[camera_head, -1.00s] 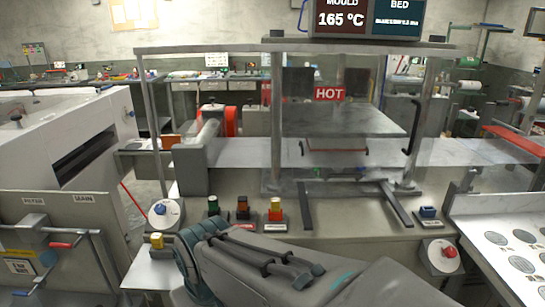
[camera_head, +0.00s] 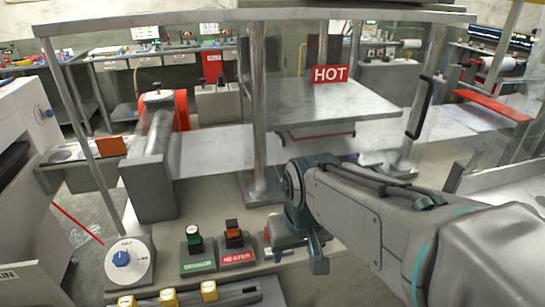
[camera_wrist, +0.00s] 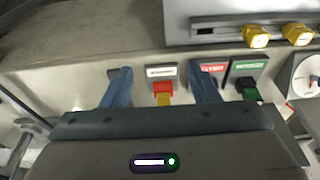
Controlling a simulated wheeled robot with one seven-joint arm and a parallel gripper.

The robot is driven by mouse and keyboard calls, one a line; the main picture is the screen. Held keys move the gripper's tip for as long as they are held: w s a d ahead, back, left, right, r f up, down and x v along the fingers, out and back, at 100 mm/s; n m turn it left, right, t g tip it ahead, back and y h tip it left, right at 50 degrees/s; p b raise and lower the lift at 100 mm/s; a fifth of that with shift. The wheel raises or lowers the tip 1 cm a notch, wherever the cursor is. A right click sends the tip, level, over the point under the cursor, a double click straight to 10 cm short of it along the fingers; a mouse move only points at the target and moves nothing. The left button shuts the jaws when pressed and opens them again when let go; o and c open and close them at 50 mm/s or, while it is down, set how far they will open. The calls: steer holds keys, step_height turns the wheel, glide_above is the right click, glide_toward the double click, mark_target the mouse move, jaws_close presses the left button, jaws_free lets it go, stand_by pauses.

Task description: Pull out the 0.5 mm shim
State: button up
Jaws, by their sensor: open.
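Yellow-handled tabs (camera_head: 168,297) stand along a grey slotted block (camera_head: 240,294) at the bottom of the head view. Two yellow tabs (camera_wrist: 256,38) also show in the wrist view at the upper right, on the front face of the block (camera_wrist: 225,12). I cannot read any thickness on them, so I cannot tell which is the 0.5 mm shim. My gripper (camera_wrist: 161,90) is open and empty, its blue fingers apart, below and left of the tabs in the wrist view. In the head view my gripper (camera_head: 312,250) is right of the block.
A red-and-yellow switch (camera_wrist: 162,92) appears between my fingers. The heater switch (camera_head: 235,240), sensor switch (camera_head: 194,240) and dial (camera_head: 124,260) stand behind the block. A metal post (camera_head: 259,110) and the HOT sign (camera_head: 331,74) are beyond my arm.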

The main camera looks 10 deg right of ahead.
steer(key=w+r+g+p, duration=0.1)
steer(key=w+r, duration=0.1)
steer(key=w, duration=0.7)
steer(key=w+r+g, duration=0.1)
steer(key=w+r, duration=0.1)
steer(key=w, duration=0.7)
step_height(320, 180, down, 14)
steer(key=shift+s+r, duration=0.15)
steer(key=shift+r, duration=0.1)
steer(key=shift+d, duration=0.1)
steer(key=c, duration=1.1)
